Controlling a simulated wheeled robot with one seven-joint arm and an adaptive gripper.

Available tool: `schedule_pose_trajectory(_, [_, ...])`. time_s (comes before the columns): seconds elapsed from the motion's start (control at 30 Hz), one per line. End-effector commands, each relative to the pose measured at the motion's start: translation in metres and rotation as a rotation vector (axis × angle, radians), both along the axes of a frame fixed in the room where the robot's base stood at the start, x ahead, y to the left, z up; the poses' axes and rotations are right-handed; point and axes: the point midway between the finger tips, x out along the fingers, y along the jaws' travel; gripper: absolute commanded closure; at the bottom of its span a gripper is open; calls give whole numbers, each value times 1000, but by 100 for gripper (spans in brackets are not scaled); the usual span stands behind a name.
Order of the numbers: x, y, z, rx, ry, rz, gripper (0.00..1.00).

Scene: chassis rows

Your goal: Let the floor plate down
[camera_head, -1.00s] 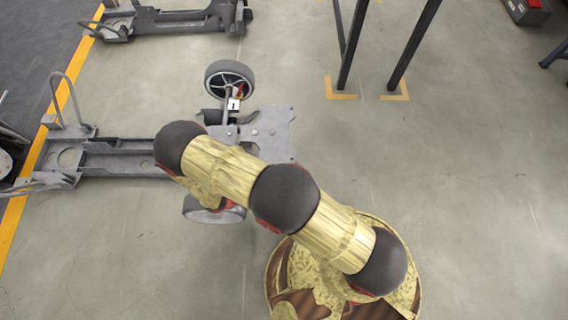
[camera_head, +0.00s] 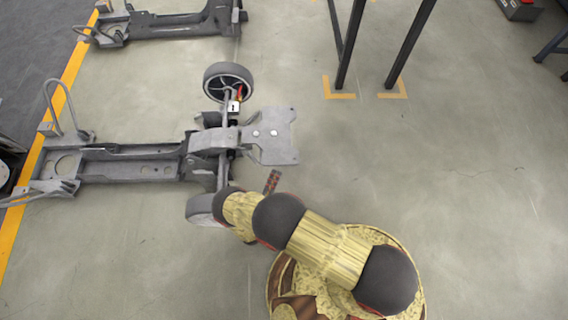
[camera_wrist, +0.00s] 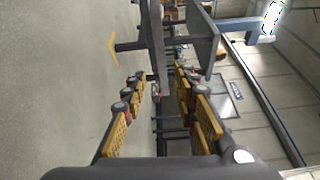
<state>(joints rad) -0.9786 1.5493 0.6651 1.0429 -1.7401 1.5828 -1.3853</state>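The floor plate (camera_head: 278,137) appears to be the flat grey plate at the right end of the chassis (camera_head: 130,165) in the head view. I cannot tell its tilt from above. In the wrist view a grey edge-on piece (camera_wrist: 154,42), perhaps this plate, reaches between the fingertips. My gripper (camera_wrist: 160,76) is open, with yellow-padded fingers on both sides of that piece. I cannot tell whether they touch it. In the head view only a small dark and red part of my gripper (camera_head: 272,181) shows, just below the plate; my arm hides the rest.
A wheel (camera_head: 228,82) stands above the plate and another wheel (camera_head: 203,209) below it, partly behind my arm. A second chassis (camera_head: 165,25) lies at the top left. Dark posts (camera_head: 350,45) stand at the upper right.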

Motion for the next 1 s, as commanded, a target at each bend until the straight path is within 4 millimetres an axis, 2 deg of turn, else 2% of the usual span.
schedule_pose_trajectory(0.27, [11,-6,2,-71,23,-5,71])
schedule_pose_trajectory(0.7, [64,-30,1,-69,23,-6,71])
schedule_pose_trajectory(1.0, [71,-33,3,-69,23,-4,71])
